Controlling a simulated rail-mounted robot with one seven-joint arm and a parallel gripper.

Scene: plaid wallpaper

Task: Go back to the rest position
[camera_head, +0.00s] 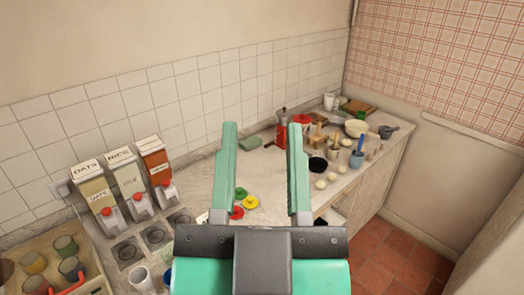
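My gripper (260,172) is in the middle of the head view, with its two long green fingers pointing up and away from me. The fingers are wide apart and nothing is held between them. It appears in front of the counter (268,165), and its dark mount hides part of the counter's near side. I cannot tell its exact height over the counter.
Dispensers labelled oats (97,197), rice (129,180) and one orange-brown (156,160) stand left. A wooden tray with cups (37,245) is at the lower left. Small colored lids (250,201) lie behind the gripper. A moka pot (281,127) and bowls (357,128) crowd the far counter. Tiled floor (400,262) is clear.

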